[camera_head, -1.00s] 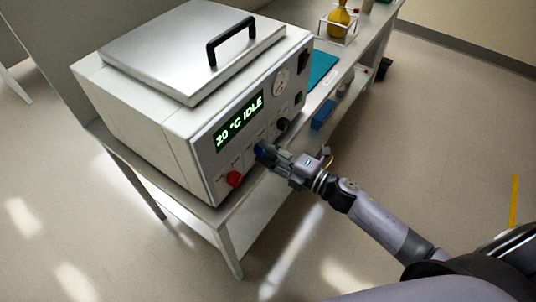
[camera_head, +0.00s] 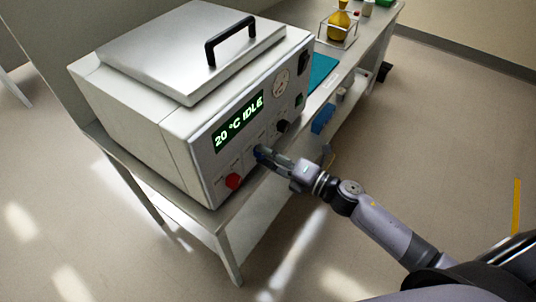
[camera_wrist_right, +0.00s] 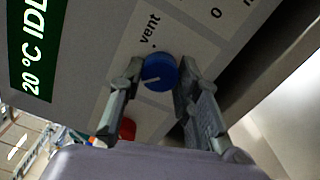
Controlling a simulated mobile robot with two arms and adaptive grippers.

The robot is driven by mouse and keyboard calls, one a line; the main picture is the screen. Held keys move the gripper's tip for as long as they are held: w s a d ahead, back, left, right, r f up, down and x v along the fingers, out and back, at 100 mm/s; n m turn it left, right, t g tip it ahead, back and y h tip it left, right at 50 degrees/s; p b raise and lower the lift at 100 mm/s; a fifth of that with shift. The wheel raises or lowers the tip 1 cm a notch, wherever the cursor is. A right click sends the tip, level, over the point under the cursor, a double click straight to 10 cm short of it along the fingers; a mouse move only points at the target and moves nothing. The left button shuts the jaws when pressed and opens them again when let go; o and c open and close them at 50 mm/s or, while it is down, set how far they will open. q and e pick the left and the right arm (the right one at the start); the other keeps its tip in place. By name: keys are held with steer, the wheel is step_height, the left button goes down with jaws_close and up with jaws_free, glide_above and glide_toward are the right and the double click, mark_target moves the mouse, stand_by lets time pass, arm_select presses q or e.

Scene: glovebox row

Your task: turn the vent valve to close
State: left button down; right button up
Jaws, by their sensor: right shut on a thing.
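The vent valve is a blue round knob (camera_wrist_right: 159,71) with a white pointer line, under the label "vent" on the light front panel of a boxy machine (camera_head: 165,130). In the wrist view the pointer line lies roughly across the picture, not towards the dot by the label. My right gripper (camera_wrist_right: 158,76) has one finger on each side of the knob and is shut on it. In the head view my right gripper (camera_head: 264,154) reaches the panel from the right and mostly hides the knob. My left gripper is not in view.
A red knob (camera_head: 233,181) is close by at the panel's lower left, and a black knob (camera_head: 283,126) at the upper right. A gauge (camera_head: 281,83) and a display reading "20 °C IDLE" (camera_head: 239,121) sit above. The floor to the right is clear.

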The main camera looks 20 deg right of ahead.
steer(key=o, duration=1.1)
steer(key=shift+o, duration=0.2)
steer(key=v, duration=1.2)
